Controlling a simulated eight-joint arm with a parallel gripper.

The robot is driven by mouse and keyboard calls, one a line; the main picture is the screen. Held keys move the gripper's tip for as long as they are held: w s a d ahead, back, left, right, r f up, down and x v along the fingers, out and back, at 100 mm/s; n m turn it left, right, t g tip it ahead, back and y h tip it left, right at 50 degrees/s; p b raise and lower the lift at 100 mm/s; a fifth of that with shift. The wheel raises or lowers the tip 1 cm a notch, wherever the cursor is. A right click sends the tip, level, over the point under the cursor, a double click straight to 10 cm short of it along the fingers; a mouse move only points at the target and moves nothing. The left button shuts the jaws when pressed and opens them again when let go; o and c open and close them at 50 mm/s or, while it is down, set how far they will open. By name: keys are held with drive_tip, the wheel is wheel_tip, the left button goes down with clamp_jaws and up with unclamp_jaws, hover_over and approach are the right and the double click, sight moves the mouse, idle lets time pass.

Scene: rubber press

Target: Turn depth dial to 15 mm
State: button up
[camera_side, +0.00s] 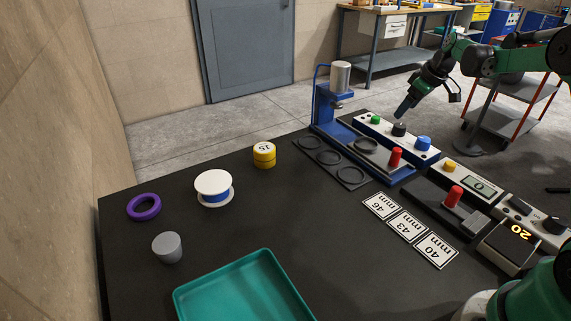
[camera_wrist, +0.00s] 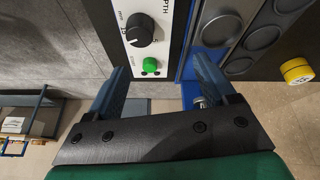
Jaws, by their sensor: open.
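The depth dial is a round black knob (camera_side: 398,129) on the white top of the blue press panel. It also shows in the wrist view as a black dial (camera_wrist: 140,30) beside the word "DEPTH", with a small white mark on its lower left side. A green button (camera_wrist: 151,64) sits just below the dial in the wrist view.
A blue knob (camera_side: 423,142) sits beside the dial and a red handle (camera_side: 395,157) in front. The blue press frame (camera_side: 322,105) stands left. Label cards (camera_side: 407,225), a teal tray (camera_side: 243,290) and a yellow roll (camera_side: 264,154) lie on the dark table.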

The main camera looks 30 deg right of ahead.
drive_tip(key=s+a+r, duration=0.2)
drive_tip(key=s+a, duration=0.1)
drive_tip(key=a, duration=0.4)
drive_tip(key=s+a+r+m+t, duration=0.1)
drive_tip(key=s+a+r, duration=0.1)
drive_tip(key=s+a, duration=0.2)
drive_tip(key=s+a+r, duration=0.2)
drive_tip(key=s+a, duration=0.1)
drive_tip(key=a, duration=0.8)
drive_tip(key=shift+s+m+t+h, duration=0.15)
drive_tip(key=shift+m+t+h, duration=0.15)
drive_tip(key=shift+m+t, duration=0.1)
drive_tip(key=shift+a, duration=0.1)
drive_tip(key=n+g+h, duration=0.3)
drive_tip(key=n+h, duration=0.7)
drive_tip(key=n, duration=0.6)
approach(399, 126)
drive_tip(key=shift+w+f, duration=0.2)
drive_tip(key=shift+w, duration=0.55)
drive_tip(key=d+f+n+h, duration=0.1)
drive_tip(key=n, duration=0.1)
drive_tip(key=d+f+n+g+h, duration=0.1)
drive_tip(key=d+f+n, duration=0.1)
drive_tip(key=shift+w+f+h, duration=0.15)
drive_tip(key=shift+f+h, duration=0.05)
drive_tip(key=shift+h, duration=0.2)
drive_tip(key=x, duration=0.5)
drive_tip(key=shift+d+f, duration=0.15)
drive_tip(key=shift+d, duration=0.2)
